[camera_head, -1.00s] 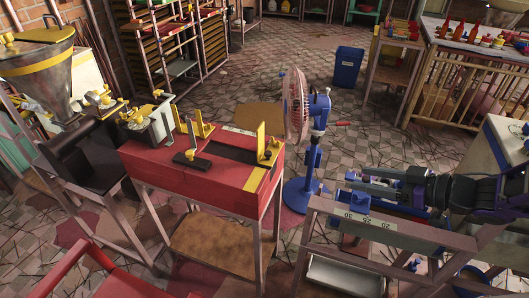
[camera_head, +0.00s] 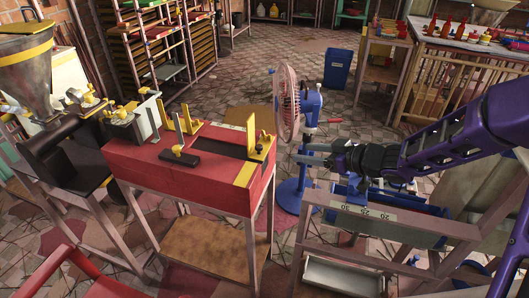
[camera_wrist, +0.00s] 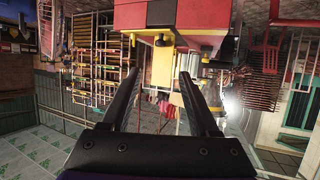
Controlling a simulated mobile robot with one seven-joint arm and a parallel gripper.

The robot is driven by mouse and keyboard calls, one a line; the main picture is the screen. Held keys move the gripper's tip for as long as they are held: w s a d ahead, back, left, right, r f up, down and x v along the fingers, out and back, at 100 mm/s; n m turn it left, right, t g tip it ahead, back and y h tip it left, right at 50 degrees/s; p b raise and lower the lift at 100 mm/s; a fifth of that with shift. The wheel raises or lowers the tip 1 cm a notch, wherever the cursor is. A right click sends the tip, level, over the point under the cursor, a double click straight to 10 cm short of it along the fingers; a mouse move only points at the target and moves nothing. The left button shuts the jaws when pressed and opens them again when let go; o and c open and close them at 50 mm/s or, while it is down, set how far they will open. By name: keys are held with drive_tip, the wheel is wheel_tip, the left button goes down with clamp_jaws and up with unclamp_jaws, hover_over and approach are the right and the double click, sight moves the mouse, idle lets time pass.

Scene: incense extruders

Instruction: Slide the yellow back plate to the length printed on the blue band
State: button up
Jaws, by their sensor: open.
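My gripper (camera_head: 322,155) is open and empty, its fingers pointing left, in front of the blue fan's stand in the head view. In the wrist view the two dark fingers (camera_wrist: 160,76) are spread. The red table (camera_head: 170,180) stands to the left, apart from the fingers. An upright yellow plate (camera_head: 252,134) stands at its right end, near a dark slot. It seems to be the yellow plate (camera_wrist: 162,66) seen between the fingertips in the wrist view, with a small knob. I cannot make out a blue band with a printed length.
A fan (camera_head: 287,105) on a blue stand is close behind my gripper. A frame with a scale strip (camera_head: 365,212) reading 30, 25, 20 and a blue trough stands below my arm. A yellow-knobbed black slider (camera_head: 180,158) and two yellow uprights (camera_head: 187,118) are on the red table.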

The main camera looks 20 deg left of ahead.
sight(261, 147)
drive_tip(key=b+x, duration=0.2)
drive_tip(key=x, duration=1.4)
drive_tip(key=shift+a+b, duration=0.25)
drive_tip(key=shift+b, duration=0.15)
drive_tip(key=shift+c, duration=0.2)
clamp_jaws()
idle(0.3)
